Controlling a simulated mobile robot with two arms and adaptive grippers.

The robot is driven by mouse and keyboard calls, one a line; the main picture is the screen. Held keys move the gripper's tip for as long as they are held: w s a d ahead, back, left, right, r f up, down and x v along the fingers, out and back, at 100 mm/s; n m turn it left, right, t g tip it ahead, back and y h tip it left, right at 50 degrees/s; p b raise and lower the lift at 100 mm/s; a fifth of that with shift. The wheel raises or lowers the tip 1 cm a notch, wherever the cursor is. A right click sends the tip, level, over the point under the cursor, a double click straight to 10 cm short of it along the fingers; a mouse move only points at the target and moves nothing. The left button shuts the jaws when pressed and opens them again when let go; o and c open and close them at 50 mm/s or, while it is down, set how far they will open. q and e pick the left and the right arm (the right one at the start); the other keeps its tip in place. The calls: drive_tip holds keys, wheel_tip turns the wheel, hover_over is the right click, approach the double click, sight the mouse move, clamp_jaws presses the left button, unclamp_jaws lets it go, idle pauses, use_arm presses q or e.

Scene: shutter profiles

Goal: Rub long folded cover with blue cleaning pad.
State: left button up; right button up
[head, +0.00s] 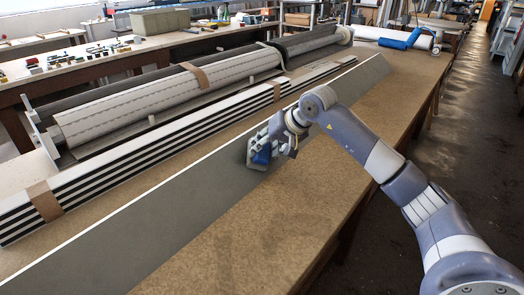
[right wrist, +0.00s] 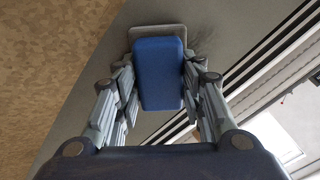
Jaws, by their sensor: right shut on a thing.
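The long folded cover (head: 180,215) is a grey strip with a light upper edge, lying diagonally along the brown workbench. It also crosses the right wrist view (right wrist: 225,25). My right gripper (head: 262,152) is at the middle of the cover. It is shut on the blue cleaning pad (head: 262,156), which shows as a blue block with a grey base between the fingers in the right wrist view (right wrist: 158,72). The pad is at the cover's grey face; whether it presses on it is hard to tell. My left gripper is not in view.
A stack of black-and-white striped profiles (head: 130,178) with brown bands lies behind the cover. A rolled shutter (head: 180,95) lies behind that. A blue roll (head: 400,40) is at the far end. The front of the bench (head: 270,225) is clear.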

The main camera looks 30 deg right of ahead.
drive_tip(key=shift+w+d+f, duration=0.1)
drive_tip(key=shift+w+d, duration=0.2)
drive_tip(key=shift+d, duration=0.55)
drive_tip(key=shift+w+d, duration=0.3)
drive_tip(key=shift+d, duration=0.5)
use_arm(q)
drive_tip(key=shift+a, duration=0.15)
use_arm(e)
drive_tip(key=shift+w+d, duration=0.3)
drive_tip(key=shift+d, duration=0.55)
drive_tip(key=shift+w+d, duration=0.3)
drive_tip(key=shift+d, duration=0.55)
drive_tip(key=shift+a, duration=0.1)
drive_tip(key=shift+s+a+b, duration=0.2)
drive_tip(key=shift+s+a, duration=0.65)
drive_tip(key=shift+a, duration=1.4)
drive_tip(key=shift+s+a+b, duration=0.15)
drive_tip(key=shift+s+a, duration=0.65)
drive_tip(key=shift+a, duration=1.5)
drive_tip(key=shift+s+a+b, duration=0.2)
drive_tip(key=shift+s+a, duration=0.65)
drive_tip(key=shift+a, duration=1.4)
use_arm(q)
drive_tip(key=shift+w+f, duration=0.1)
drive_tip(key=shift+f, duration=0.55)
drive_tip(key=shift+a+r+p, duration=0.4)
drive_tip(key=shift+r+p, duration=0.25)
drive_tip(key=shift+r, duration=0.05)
use_arm(e)
drive_tip(key=v, duration=0.6)
